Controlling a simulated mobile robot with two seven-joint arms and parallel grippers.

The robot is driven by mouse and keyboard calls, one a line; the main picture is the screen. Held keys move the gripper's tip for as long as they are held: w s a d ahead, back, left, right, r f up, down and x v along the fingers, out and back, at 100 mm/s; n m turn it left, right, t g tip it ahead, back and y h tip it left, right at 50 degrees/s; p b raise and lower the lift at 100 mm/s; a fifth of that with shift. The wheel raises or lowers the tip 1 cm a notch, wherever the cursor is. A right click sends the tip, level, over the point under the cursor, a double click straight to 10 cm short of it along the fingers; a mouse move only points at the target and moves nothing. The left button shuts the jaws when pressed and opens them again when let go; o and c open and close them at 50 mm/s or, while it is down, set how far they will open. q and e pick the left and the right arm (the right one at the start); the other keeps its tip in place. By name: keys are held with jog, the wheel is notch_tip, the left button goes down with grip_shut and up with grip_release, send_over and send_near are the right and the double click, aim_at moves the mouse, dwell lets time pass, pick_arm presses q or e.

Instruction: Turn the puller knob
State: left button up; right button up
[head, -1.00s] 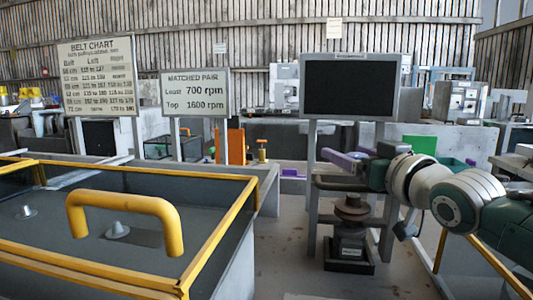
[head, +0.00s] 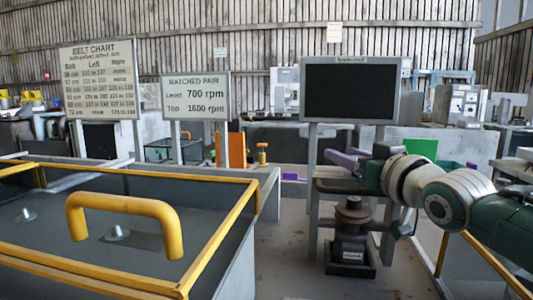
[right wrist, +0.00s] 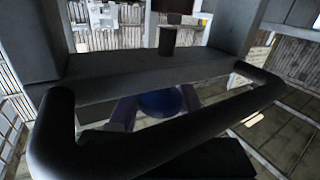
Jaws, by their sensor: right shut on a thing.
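My right gripper (head: 342,160) reaches in from the right in the head view, with purple fingers below the dark screen. In the right wrist view, its fingers (right wrist: 158,108) flank a round blue knob (right wrist: 160,102), apparently the puller knob, and are shut on it. A dark bent bar (head: 338,187) runs just below the fingers; it crosses close in front of the wrist camera (right wrist: 170,135) and partly hides the knob and fingers. The knob cannot be made out in the head view. A dark flanged pedestal (head: 351,235) stands below. My left gripper is out of view.
The dark screen (head: 350,91) stands on grey posts above the gripper. In the right wrist view, a grey beam (right wrist: 110,78) lies beyond the bar. A yellow-edged bin (head: 205,255) with a yellow handle (head: 125,208) fills the left. Bare floor (head: 290,265) lies between bin and pedestal.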

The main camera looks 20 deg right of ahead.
grip_shut()
jog(key=shift+r+m+h+p, duration=0.3)
jog(key=shift+m+h+p, duration=0.2)
jog(key=shift+h, duration=0.1)
jog(key=shift+d+m+h, duration=0.15)
jog(key=shift+m+h, duration=0.35)
jog(key=shift+h, duration=0.4)
jog(key=shift+d+m+g+h, duration=0.2)
jog(key=shift+m+g+h, duration=0.2)
jog(key=shift+m+h, duration=0.45)
jog(key=shift+s+d+f+m+g+h+b, duration=0.15)
jog(key=shift+m+g+h+b, duration=0.3)
jog(key=shift+h, duration=0.4)
jog(key=shift+d+h, duration=0.1)
jog(key=shift+h, duration=0.2)
